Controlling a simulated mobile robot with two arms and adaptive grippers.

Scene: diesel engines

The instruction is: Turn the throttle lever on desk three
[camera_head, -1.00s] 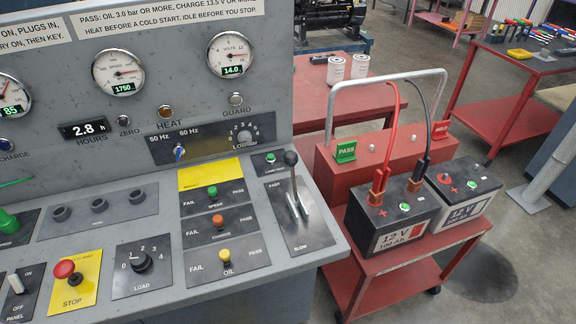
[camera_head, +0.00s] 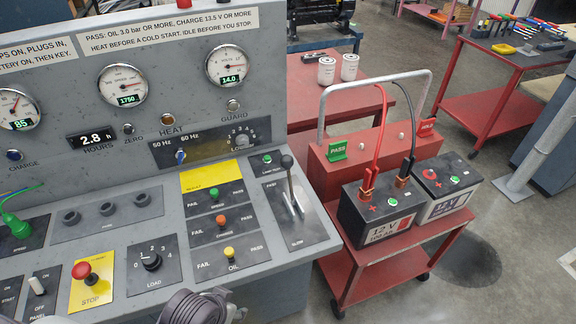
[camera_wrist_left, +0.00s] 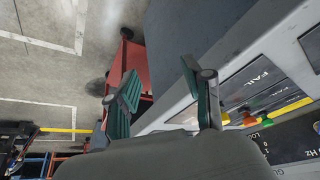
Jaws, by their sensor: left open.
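The throttle lever (camera_head: 291,188) is a metal lever with a dark round knob. It stands on a dark plate marked FAST at the top and SLOW at the bottom, at the right end of the grey sloped desk (camera_head: 262,268). Part of my left arm shows at the bottom edge of the head view, in front of the desk and apart from the lever. In the left wrist view my left gripper (camera_wrist_left: 165,86) has its two green-padded fingers spread with nothing between them, beside the desk edge. The lever cannot be made out in that view. My right gripper is not in view.
Pass/fail switches (camera_head: 221,220), a load knob (camera_head: 151,261) and a red stop button (camera_head: 82,270) sit left of the lever. A red trolley (camera_head: 352,275) with two batteries (camera_head: 385,215) stands close on the right. Open floor lies beyond it.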

